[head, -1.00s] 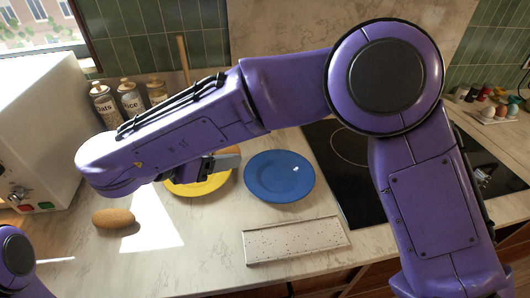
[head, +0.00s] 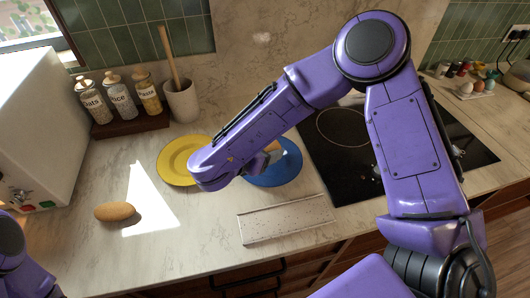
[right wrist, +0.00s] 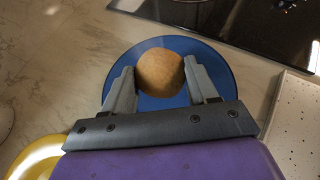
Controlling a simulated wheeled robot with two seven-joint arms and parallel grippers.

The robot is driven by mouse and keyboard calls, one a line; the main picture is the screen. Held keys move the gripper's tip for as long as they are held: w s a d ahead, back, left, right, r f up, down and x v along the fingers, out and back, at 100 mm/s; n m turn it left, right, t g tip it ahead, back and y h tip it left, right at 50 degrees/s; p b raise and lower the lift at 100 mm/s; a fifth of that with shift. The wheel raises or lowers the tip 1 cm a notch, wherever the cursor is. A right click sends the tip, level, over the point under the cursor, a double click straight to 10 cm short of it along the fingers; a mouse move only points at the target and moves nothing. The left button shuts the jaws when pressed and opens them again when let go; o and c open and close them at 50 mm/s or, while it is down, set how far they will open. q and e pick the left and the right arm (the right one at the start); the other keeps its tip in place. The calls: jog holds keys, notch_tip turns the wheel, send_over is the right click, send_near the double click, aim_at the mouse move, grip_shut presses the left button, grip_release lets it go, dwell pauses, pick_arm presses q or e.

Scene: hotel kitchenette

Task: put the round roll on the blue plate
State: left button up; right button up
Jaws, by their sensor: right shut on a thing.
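The round roll (right wrist: 160,72) is held between the two fingers of my right gripper (right wrist: 160,85), which is shut on it. In the right wrist view the roll is over the blue plate (right wrist: 222,65), inside its rim. In the head view the blue plate (head: 288,168) is partly covered by my right arm, and only a bit of the roll (head: 272,147) shows beside the gripper. I cannot tell whether the roll touches the plate. My left gripper is not in view; only a part of the left arm shows at the lower left.
A yellow plate (head: 172,168) is left of the blue one. An oblong brown roll (head: 115,212) lies on the counter at left. A speckled white tray (head: 287,220) is in front, a black cooktop (head: 345,165) at right. Jars (head: 119,98) stand at the back.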

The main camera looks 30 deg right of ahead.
notch_tip(320, 180, down, 3)
jog(key=shift+r+p, duration=0.2)
jog(key=shift+p, duration=0.45)
jog(key=shift+f, duration=0.25)
jog(key=shift+f+b, duration=0.1)
jog(key=shift+b, duration=0.25)
jog(key=o, duration=1.1)
jog(key=shift+o, duration=0.2)
